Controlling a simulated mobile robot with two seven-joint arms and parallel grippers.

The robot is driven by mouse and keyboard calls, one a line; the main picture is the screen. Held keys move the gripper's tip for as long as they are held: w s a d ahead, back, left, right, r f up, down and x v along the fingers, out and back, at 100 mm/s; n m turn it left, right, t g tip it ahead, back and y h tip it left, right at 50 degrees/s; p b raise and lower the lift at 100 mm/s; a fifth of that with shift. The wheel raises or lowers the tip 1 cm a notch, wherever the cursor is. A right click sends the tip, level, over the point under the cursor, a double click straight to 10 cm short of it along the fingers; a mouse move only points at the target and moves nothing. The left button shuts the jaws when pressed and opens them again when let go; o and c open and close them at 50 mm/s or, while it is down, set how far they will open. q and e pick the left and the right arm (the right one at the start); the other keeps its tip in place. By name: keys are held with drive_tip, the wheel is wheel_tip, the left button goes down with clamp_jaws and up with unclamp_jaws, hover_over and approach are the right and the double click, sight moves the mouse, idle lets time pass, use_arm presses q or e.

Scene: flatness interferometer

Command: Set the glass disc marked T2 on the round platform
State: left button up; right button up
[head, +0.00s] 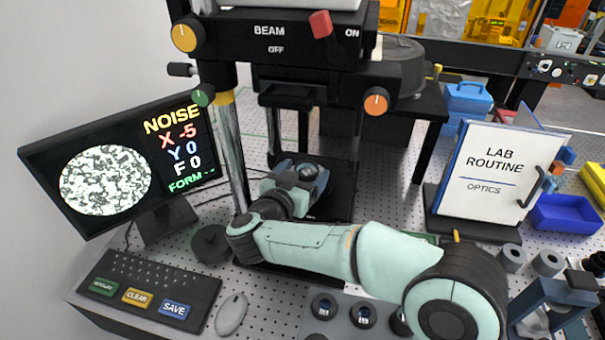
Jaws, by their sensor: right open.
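My right gripper (308,180) is open inside the instrument (310,85), below its beam housing. A small dark-rimmed round piece (307,171) shows at its fingertips. It looks like a glass disc, but I cannot read a mark on it. The round platform is mostly hidden by the gripper, so I cannot tell whether the piece rests flat on it. Dark-rimmed glass discs (323,306) and (363,315) sit in a grey tray (343,331) at the front. Another disc is partly hidden by my right arm. Their marks are too small to read. My left gripper is out of view.
A monitor (125,165) reads NOISE, X -5, Y 0, F 0. A keypad (150,290) and mouse (231,314) lie at front left. A LAB ROUTINE binder (497,175) and blue bin (565,213) stand right. The instrument's posts flank the gripper closely.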

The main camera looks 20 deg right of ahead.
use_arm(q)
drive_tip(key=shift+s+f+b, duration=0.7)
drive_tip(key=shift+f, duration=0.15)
use_arm(e)
drive_tip(key=v, duration=1.2)
drive_tip(key=shift+r, duration=0.1)
